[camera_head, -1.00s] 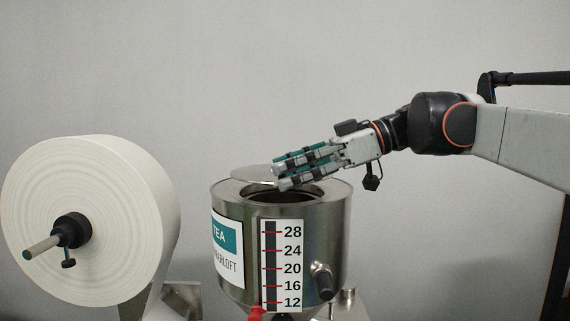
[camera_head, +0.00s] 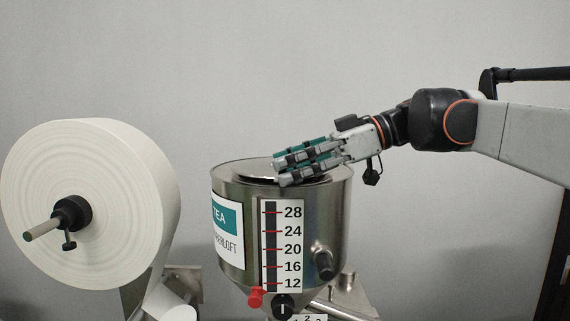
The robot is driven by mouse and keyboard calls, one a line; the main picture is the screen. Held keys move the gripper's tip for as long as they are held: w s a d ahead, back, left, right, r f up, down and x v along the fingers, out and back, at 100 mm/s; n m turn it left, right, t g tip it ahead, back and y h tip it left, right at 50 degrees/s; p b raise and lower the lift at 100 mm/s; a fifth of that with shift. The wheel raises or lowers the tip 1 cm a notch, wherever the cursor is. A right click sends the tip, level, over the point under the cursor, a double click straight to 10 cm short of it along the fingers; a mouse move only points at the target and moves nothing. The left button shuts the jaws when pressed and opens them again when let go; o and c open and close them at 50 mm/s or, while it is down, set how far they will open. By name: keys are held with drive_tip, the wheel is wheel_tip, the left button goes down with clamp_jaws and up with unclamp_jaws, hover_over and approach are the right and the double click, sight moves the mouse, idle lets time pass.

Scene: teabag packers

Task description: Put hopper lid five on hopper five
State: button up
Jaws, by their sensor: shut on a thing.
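The hopper (camera_head: 334,215) is a steel drum with a cone below, a TEA label and a level scale on its front. The hopper lid (camera_head: 256,171) is a thin shiny disc at the hopper's top opening, partly hidden behind my fingers. My gripper (camera_head: 280,170) reaches in from the right, low over the hopper's rim, and is shut on the lid. The grip itself is hidden. I cannot tell whether the lid rests on the rim or hangs just above it. No number five shows on the hopper or lid.
A large white paper roll (camera_head: 120,205) on a spindle stands at the left, close to the hopper. A red knob (camera_head: 255,297) and a dark side knob (camera_head: 324,264) stick out from the hopper.

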drive_tip(key=shift+f, duration=0.35)
drive_tip(key=o, duration=1.4)
drive_tip(key=shift+d+r, duration=0.1)
drive_tip(key=v, duration=1.1)
drive_tip(key=shift+d, duration=0.4)
drive_tip(key=shift+a+r, duration=0.1)
